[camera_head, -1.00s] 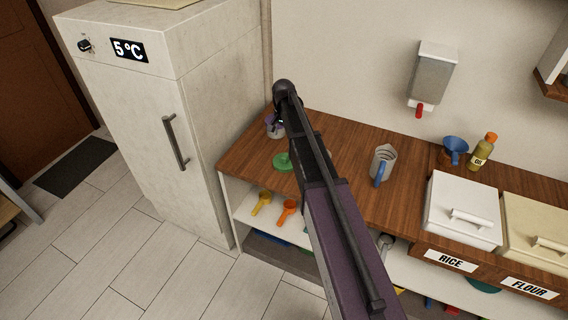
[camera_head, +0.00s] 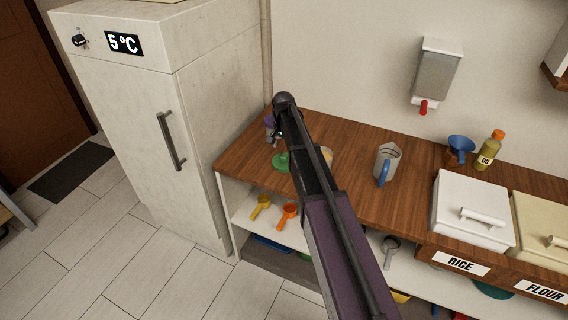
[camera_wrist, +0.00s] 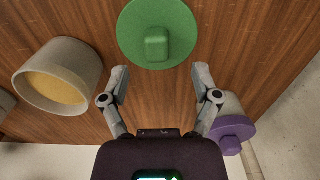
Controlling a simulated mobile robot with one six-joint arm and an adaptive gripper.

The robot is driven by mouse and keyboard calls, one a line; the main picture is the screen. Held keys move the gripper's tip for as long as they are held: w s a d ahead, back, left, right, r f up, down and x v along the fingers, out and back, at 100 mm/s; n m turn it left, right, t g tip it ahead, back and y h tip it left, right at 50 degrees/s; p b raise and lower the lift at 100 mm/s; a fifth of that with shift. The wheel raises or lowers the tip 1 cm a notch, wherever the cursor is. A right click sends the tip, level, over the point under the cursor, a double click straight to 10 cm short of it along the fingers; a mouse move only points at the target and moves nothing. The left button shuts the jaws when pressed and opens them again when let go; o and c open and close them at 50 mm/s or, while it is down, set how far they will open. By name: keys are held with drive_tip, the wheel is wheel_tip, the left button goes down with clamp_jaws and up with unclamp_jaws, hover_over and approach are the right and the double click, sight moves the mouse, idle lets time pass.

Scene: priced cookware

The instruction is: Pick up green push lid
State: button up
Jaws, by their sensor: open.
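The green push lid (camera_wrist: 157,22) is a flat round disc with a raised block-shaped knob. It lies on the wooden counter (camera_head: 340,190), near its left end in the head view (camera_head: 281,162). In the wrist view my gripper (camera_wrist: 160,80) is open and empty, with its two fingers spread just short of the lid and the knob lined up between them. In the head view my arm hides most of the gripper and part of the lid's right side.
In the wrist view a pale container with yellowish contents (camera_wrist: 58,78) stands left of my gripper. A purple-lidded container (camera_wrist: 232,132) is close by the right finger. A measuring jug (camera_head: 386,163) and a white rice bin (camera_head: 472,212) stand farther right on the counter.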

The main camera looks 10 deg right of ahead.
sight(285, 155)
idle(0.4)
drive_tip(key=shift+d+f+b, duration=0.15)
drive_tip(key=shift+f+b, duration=1.15)
drive_tip(key=shift+d+f+b, duration=0.1)
drive_tip(key=shift+f+b, duration=1.2)
drive_tip(key=c, duration=1.1)
